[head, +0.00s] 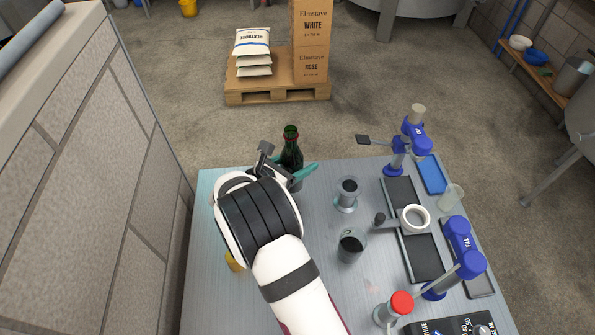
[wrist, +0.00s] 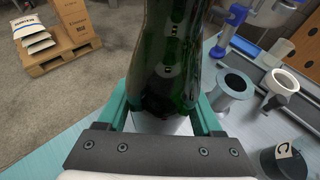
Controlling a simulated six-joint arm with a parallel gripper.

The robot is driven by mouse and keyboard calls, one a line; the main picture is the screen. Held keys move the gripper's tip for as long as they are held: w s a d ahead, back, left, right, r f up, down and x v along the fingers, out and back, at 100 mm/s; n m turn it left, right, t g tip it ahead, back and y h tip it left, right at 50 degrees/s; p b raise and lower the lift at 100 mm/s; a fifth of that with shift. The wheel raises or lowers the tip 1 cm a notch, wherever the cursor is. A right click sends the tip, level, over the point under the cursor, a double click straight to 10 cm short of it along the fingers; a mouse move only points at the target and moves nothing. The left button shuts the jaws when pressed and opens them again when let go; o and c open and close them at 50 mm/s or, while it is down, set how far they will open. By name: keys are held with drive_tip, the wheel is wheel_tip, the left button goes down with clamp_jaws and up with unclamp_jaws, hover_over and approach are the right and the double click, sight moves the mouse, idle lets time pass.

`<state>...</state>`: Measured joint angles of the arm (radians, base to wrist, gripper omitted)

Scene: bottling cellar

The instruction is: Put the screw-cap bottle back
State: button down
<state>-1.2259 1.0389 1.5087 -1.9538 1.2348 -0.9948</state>
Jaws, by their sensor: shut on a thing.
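A dark green glass bottle (head: 291,150) with a reddish ring at its mouth stands upright near the far edge of the metal table (head: 318,183). My gripper (head: 292,172) is shut on this bottle, with its teal fingers on either side. In the wrist view, the bottle (wrist: 170,60) fills the space between the fingers of my gripper (wrist: 165,110). The top of the bottle is out of the wrist view. Its base is hidden in the head view, so I cannot tell whether it touches the table.
Right of my gripper are a metal flanged stand (head: 347,193) and a dark-filled jar (head: 351,246). Further right are a blue-headed device (head: 414,133), a white ring holder (head: 416,218), a clear cup (head: 452,196) and a blue filler (head: 462,262). A red-capped container (head: 398,306) stands near the front.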

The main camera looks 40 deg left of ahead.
drive_tip(key=f, duration=0.4)
drive_tip(key=shift+a+f, duration=0.1)
drive_tip(key=shift+a, duration=0.1)
drive_tip(key=shift+f, duration=0.1)
drive_tip(key=shift+c, duration=0.2)
unclamp_jaws()
drive_tip(key=v, duration=1.2)
drive_tip(key=shift+s, duration=0.1)
